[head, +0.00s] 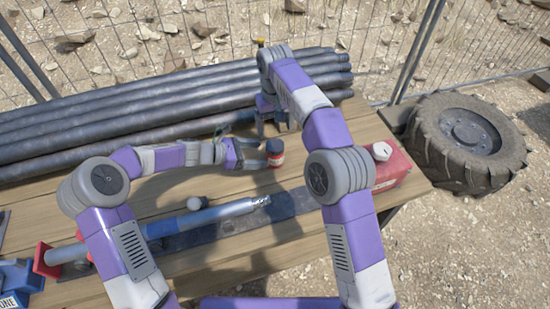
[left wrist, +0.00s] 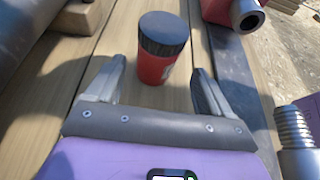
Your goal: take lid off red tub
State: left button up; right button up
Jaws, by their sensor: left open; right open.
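The red tub (head: 275,161) stands upright on the wooden table, with its dark lid (head: 274,145) on top. In the left wrist view, the tub (left wrist: 152,68) and its ribbed black lid (left wrist: 164,30) are ahead of my left gripper (left wrist: 159,70). The two fingers are spread, with the tub's lower part between or just beyond their tips. I cannot tell whether they touch it. In the head view, my left gripper (head: 256,153) is just left of the tub, low over the table. My right gripper (head: 266,122) is open and empty behind the tub, pointing down, partly hidden by its arm.
Long dark pipes (head: 120,130) lie stacked along the back of the table. A red container with a white cap (head: 391,170) sits at the right end. A blue-and-grey cylindrical tool (head: 205,217) lies in front of the tub. A big tyre (head: 464,138) is beyond the table's right edge.

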aim_at(270, 155)
pick_arm(q)
jog(key=shift+x, duration=2.7)
grip_shut()
pick_arm(e)
jog(key=m, duration=0.6)
jog(key=shift+a, duration=0.1)
jog(key=m, duration=0.3)
jog(key=shift+r, duration=0.1)
jog(key=m, duration=0.4)
jog(key=shift+r, duration=0.15)
jog(key=shift+f+m, duration=0.25)
jog(key=shift+m, duration=0.05)
pick_arm(q)
jog(key=shift+f, duration=0.1)
pick_arm(e)
notch_tip(270, 155, down, 7)
jog(key=shift+s+f, duration=0.1)
jog(key=shift+f, duration=0.1)
